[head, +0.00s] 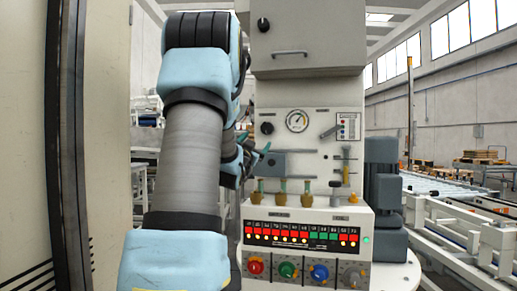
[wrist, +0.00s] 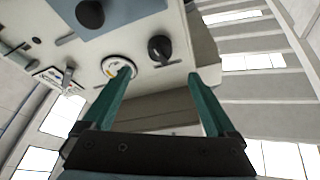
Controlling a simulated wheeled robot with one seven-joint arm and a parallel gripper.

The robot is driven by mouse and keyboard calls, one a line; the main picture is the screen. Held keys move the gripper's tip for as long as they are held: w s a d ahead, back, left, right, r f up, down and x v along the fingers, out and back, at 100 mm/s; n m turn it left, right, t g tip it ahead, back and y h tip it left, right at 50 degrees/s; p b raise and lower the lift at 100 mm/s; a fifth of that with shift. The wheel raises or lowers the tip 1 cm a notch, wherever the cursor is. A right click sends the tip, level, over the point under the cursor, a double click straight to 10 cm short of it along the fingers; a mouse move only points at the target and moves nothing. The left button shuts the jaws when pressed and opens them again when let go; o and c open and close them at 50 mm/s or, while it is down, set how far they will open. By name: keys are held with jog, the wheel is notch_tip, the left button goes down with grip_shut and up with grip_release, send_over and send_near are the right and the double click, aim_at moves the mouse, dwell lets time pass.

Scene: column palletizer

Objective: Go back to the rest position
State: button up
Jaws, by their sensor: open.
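My gripper (wrist: 160,76) is open in the wrist view, with its two green fingers apart and nothing between them. The left finger overlaps the edge of the round gauge (wrist: 119,66). In the head view my gripper (head: 262,150) shows only in part behind my arm, its green fingertips in front of the control cabinet's panel (head: 305,155), below the black knob (head: 267,128). Whether it touches the panel cannot be told. My arm fills the left middle of the head view.
The cabinet carries several brass-coloured valves (head: 281,187), a lamp strip (head: 300,236) and coloured knobs (head: 288,270). A grey motor (head: 382,180) stands to its right, with a roller conveyor (head: 445,190) beyond. A pale wall panel (head: 22,150) with a dark edge stands close on the left.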

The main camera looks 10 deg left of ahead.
jog(key=shift+f, duration=0.1)
jog(key=s+d+f+n+g+y+p, duration=0.3)
jog(key=s+f+n+g+y+p, duration=0.45)
jog(key=s+f+g, duration=0.95)
jog(key=s+f+g+h+p, duration=0.1)
jog(key=s+f, duration=0.2)
jog(key=s, duration=0.6)
jog(key=s+d+f+g+h+p, duration=0.1)
jog(key=s+f+g+p, duration=0.1)
jog(key=s, duration=0.7)
jog(key=shift+s+f+m+h, duration=0.35)
jog(key=shift+f+m, duration=0.1)
jog(key=shift+f, duration=0.15)
jog(key=shift+w, duration=0.1)
